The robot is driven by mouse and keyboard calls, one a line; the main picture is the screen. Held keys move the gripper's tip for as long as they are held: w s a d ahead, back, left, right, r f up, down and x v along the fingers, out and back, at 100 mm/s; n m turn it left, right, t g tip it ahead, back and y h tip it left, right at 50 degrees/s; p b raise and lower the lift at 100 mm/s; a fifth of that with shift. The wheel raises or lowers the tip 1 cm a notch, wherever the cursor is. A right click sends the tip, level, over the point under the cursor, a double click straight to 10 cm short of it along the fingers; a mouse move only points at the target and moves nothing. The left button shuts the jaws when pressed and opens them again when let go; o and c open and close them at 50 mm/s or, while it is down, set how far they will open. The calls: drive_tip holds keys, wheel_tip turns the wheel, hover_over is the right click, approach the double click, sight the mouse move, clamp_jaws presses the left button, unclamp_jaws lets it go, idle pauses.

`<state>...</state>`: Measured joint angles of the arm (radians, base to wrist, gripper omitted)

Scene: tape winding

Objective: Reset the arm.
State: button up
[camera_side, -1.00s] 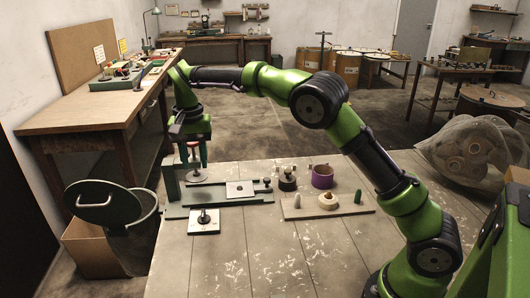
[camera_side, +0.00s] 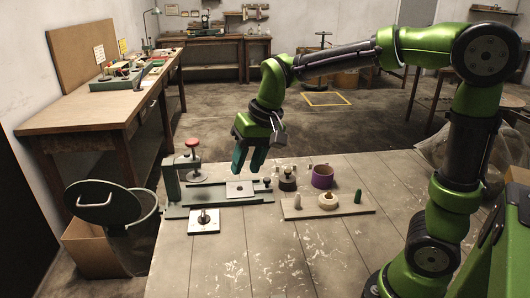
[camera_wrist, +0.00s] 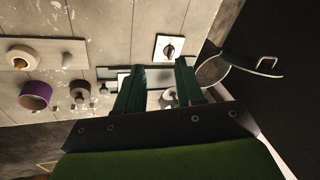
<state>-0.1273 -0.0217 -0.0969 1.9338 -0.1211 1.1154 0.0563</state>
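My gripper (camera_side: 250,162) hangs in the air above the back edge of the worktable, fingers pointing down. In the wrist view its two dark green fingers (camera_wrist: 158,88) stand apart with nothing held between them. A plate (camera_side: 240,190) sits on the fixture's bed, below the gripper. The fixture is partly hidden behind the fingers in the wrist view. My arm is bent, with its elbow high at the right.
To the right are a purple ring (camera_side: 322,176), a dark spool (camera_side: 287,183), and a board (camera_side: 310,212) bearing a cream roll (camera_side: 328,201) and a green cone (camera_side: 358,196). A bin (camera_side: 133,235) stands left.

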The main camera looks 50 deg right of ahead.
drive_tip(key=s+r+t, duration=0.1)
drive_tip(key=s+t, duration=0.3)
drive_tip(key=s, duration=1)
drive_tip(key=shift+d+r+n, duration=0.3)
drive_tip(key=shift+d+n, duration=0.1)
